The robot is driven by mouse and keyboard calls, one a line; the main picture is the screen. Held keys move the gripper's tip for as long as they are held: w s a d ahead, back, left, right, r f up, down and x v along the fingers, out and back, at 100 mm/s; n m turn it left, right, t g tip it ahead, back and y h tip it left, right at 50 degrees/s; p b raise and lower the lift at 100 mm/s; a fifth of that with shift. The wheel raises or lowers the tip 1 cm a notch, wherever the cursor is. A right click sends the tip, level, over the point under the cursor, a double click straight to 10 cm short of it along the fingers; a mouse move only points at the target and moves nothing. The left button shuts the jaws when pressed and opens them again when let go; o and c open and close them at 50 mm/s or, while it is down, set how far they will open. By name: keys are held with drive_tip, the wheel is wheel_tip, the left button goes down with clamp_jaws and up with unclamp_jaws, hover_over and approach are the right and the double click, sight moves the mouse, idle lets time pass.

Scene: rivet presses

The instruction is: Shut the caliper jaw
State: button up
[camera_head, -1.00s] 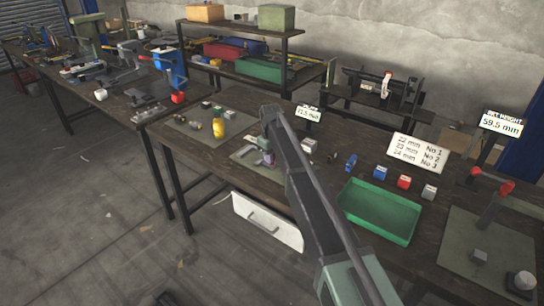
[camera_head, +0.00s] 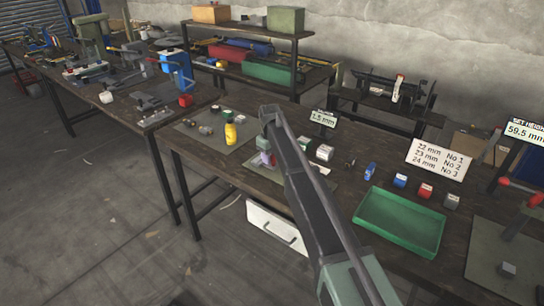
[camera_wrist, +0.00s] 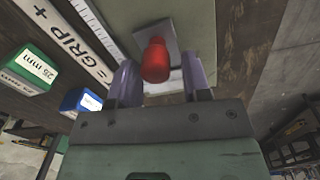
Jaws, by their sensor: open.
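In the wrist view, my gripper (camera_wrist: 158,72) has its two purple fingers apart, one on each side of a red rounded knob (camera_wrist: 155,62). The knob stands on a grey plate (camera_wrist: 157,38); I cannot tell whether a finger touches it. A ruler scale (camera_wrist: 95,25) runs beside the plate, next to a strip marked "GRIP +" (camera_wrist: 68,35). I cannot make out the caliper's jaw gap. In the head view, my gripper (camera_head: 267,158) is low over the bench, and my arm hides much of the spot. A small display (camera_head: 323,118) behind it ends in ".5 mm".
A green tray (camera_head: 402,222), small blocks and a size sign (camera_head: 436,158) are right.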

drive_tip(key=shift+o, duration=0.6)
drive_tip(key=shift+s+d, duration=0.1)
drive_tip(key=shift+r, duration=0.15)
wheel_tip(320, 180, up, 11)
drive_tip(key=p, duration=1.1)
drive_tip(key=shift+s+f, duration=0.15)
drive_tip(key=shift+f, duration=0.05)
